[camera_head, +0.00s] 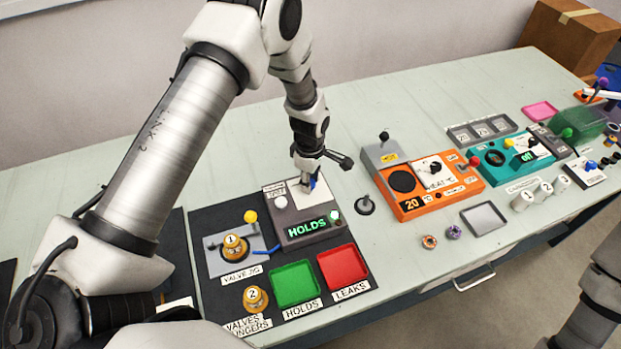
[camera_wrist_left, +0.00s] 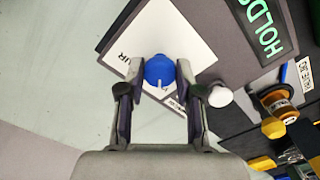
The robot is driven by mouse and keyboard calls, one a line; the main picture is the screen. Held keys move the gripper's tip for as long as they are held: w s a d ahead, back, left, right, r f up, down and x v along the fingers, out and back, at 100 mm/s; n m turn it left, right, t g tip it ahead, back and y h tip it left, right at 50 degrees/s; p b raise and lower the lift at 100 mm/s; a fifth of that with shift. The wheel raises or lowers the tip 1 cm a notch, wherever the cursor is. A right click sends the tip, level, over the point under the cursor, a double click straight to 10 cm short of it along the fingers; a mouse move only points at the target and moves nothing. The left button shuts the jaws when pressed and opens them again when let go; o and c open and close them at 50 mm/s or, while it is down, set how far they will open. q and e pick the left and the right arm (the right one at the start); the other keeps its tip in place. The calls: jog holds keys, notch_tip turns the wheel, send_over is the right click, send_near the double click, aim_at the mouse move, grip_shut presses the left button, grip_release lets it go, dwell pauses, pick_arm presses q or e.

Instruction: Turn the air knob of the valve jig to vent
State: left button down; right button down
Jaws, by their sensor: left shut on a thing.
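The blue air knob (camera_wrist_left: 158,70) sits on a white plate (camera_wrist_left: 192,40) with a partly hidden "AIR" label. A pale pointer shows on the knob's lower side in the wrist view. My left gripper (camera_head: 309,184) reaches down over the dark grey test box (camera_head: 306,240), and its fingers (camera_wrist_left: 159,76) are shut on the knob from both sides. In the head view the gripper mostly hides the knob. The box's display (camera_head: 307,228) reads "HOLDS" in green. The valve jig (camera_head: 216,262) holds a brass valve marked 1 (camera_head: 235,247). My right gripper is out of view.
A white button (camera_wrist_left: 220,97) is close beside the right finger. A green tray (camera_head: 295,284) and red tray (camera_head: 342,265) lie in front of the box. Valve 2 (camera_head: 255,298) stands near the jig. An orange heater unit (camera_head: 437,203) stands to the right.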

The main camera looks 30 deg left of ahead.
pick_arm(q)
jog(key=shift+f+n, duration=0.1)
jog(key=shift+n, duration=0.2)
jog(key=c, duration=1.1)
grip_release()
jog(key=shift+s, duration=0.1)
jog(key=o, duration=0.3)
jog(key=shift+a, duration=0.1)
jog(key=shift+o, duration=0.2)
notch_tip(320, 180, up, 12)
jog(key=shift+a, duration=0.1)
jog(key=shift+f, duration=0.1)
